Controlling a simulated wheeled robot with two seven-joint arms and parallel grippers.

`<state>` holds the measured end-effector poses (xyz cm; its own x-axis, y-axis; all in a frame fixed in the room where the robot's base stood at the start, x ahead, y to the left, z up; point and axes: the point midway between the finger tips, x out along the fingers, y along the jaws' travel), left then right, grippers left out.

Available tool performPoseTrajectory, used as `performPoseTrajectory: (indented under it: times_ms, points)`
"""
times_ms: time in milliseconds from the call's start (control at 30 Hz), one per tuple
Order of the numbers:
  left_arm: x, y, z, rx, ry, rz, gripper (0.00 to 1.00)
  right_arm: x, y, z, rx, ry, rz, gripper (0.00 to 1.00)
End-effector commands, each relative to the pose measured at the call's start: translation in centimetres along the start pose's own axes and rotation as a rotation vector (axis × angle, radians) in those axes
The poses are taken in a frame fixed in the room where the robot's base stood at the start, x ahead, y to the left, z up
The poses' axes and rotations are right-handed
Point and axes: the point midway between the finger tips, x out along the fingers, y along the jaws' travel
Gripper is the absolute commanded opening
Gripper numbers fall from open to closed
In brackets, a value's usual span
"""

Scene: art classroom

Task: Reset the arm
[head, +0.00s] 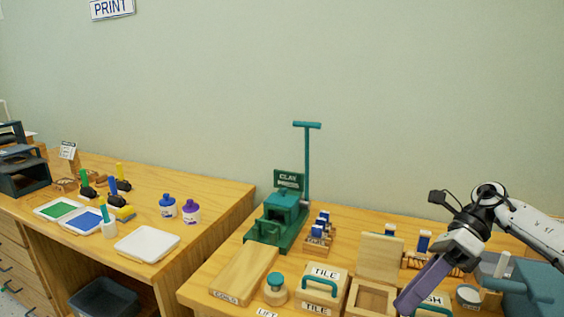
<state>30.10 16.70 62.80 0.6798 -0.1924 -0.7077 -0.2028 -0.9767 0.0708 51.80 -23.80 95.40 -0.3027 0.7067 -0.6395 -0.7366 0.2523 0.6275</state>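My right arm (535,228) comes in from the right, with a white link and a black and grey wrist. My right gripper (410,300) points down and to the left over the right part of the right-hand table. A long purple-grey finger shows edge-on, in front of an open wooden box and a block with a green handle. I cannot see a gap between the fingers or anything held. My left gripper is not in view.
The right-hand table (222,270) bears a green clay press (277,229), a wooden board (245,275), a tile box (320,284) and an open wooden box (380,258). The left-hand table (205,205) holds ink pads, rollers, bottles and a white slab (147,244).

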Motion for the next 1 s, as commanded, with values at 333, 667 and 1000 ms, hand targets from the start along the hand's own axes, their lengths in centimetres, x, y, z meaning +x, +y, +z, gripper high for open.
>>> performPoseTrajectory:
  times_ms: [333, 667, 1000]
  points:
    - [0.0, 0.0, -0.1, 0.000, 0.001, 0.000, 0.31, 15.7, 2.1, 7.8, 0.196, -0.444, 0.285, 0.28]
    - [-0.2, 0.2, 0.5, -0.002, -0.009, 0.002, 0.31, 21.6, 2.0, 11.3, 0.942, -1.082, 0.690, 0.28]
    - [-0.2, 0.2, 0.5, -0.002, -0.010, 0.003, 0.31, 26.2, -5.3, -5.0, 2.090, -1.572, 0.940, 0.28]
